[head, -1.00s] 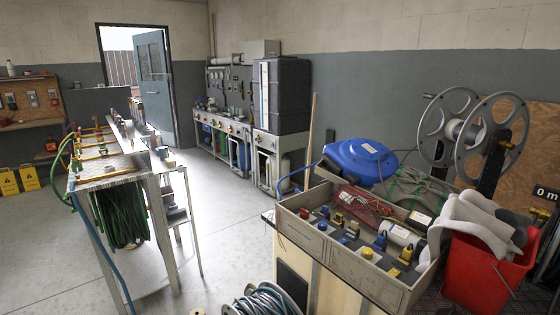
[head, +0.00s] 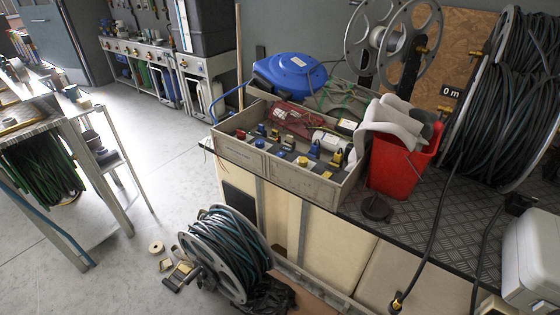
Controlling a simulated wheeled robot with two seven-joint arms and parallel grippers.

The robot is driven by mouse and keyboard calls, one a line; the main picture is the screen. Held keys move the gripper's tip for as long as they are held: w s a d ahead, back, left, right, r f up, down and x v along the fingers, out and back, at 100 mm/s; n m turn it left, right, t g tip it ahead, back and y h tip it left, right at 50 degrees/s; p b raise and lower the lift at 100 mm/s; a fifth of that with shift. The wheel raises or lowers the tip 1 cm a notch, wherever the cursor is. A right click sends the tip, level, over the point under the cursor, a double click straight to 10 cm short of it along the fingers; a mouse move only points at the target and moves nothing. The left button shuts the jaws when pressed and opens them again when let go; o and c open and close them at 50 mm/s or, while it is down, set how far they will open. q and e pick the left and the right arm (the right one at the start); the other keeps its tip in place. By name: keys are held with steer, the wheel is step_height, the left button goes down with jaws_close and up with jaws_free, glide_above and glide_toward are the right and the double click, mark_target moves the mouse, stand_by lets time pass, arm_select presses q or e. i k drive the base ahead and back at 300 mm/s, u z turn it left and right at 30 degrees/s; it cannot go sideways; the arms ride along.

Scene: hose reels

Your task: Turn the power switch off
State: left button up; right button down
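I cannot make out a power switch for certain in the head view. A grey box-shaped thing (head: 532,262) stands at the right edge on the bench and is partly cut off by the frame; no switch shows on its visible side. A grey open tray (head: 285,172) on the bench holds several small coloured fittings, too small to tell apart. Neither of my grippers is in view.
A red bucket (head: 396,172) with pale cloths stands beside the tray. A large reel of dark hose (head: 508,105) rises at the right, its hose hanging over the bench. A smaller hose reel (head: 228,255) sits on the floor. Open floor (head: 165,170) lies to the left.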

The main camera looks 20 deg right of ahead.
mark_target(240, 135)
steer(key=u, duration=1.9)
steer(key=i, duration=2.55)
steer(key=z, duration=4.15)
steer(key=i, duration=0.45)
